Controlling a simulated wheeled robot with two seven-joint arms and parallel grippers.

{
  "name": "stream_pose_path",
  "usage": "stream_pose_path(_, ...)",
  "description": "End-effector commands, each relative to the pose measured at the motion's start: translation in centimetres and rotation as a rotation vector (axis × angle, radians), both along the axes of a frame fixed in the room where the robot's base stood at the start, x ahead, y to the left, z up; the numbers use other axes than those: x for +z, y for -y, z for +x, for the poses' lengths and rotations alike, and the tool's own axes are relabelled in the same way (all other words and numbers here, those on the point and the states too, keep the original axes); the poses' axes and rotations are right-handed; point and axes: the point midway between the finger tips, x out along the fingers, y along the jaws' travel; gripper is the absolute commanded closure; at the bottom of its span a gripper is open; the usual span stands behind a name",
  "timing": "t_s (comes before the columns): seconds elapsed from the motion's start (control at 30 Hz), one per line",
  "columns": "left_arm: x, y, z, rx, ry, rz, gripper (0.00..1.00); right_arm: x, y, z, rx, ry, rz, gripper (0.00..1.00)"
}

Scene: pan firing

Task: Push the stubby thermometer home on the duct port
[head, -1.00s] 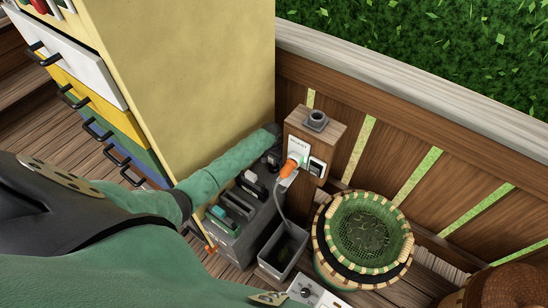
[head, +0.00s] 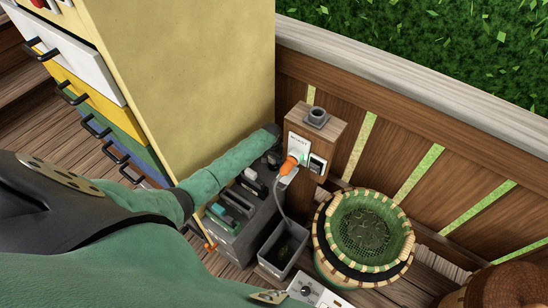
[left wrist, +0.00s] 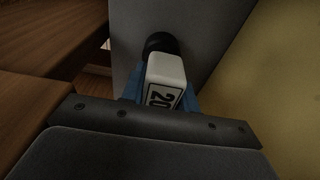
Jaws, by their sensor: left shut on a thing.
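In the left wrist view, the stubby thermometer (left wrist: 167,72) is a short white block with a black-framed label reading 20. My left gripper (left wrist: 162,90) is shut on it, with blue fingers showing at its sides. A black round part (left wrist: 160,44) sits directly behind the white block against a grey wall (left wrist: 195,30). Whether a gap is left between block and wall is hidden. In the head view, my left arm comes in from the left, and I cannot make out its jaws or the thermometer.
A yellow cabinet (head: 185,70) stands close to the work, its side also at the right of the wrist view. An orange plug (head: 289,165) sits by a wooden post (head: 325,130). A grey bin (head: 265,265) and round basket (head: 322,255) stand below a plank wall.

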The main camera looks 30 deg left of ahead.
Motion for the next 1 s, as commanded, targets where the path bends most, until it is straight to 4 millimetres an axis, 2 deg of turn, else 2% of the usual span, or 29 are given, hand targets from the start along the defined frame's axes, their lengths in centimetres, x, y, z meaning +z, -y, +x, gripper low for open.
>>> stream_pose_path(0.7,-1.5,0.0,0.0,0.0,-0.001,0.0,1.0,-0.8,0.0,0.0,0.0,0.0,0.0,0.64)
stream_pose_path(0.73,-1.5,0.0,0.0,0.0,0.0,0.0,0.68,-0.8,0.0,0.0,0.0,0.0,0.0,0.64)
stream_pose_path(0.8,-1.4,0.0,0.0,0.0,0.0,0.0,0.54,-0.8,0.0,0.0,0.0,0.0,0.0,0.64)
stream_pose_path(0.87,-1.4,0.0,0.0,0.0,0.0,0.0,0.44,-0.8,0.0,0.0,0.0,0.0,0.0,0.64)
stream_pose_path(1.0,-1.4,0.0,0.0,0.0,0.0,0.0,0.44,-0.8,0.0,0.0,0.0,0.0,0.0,0.64)
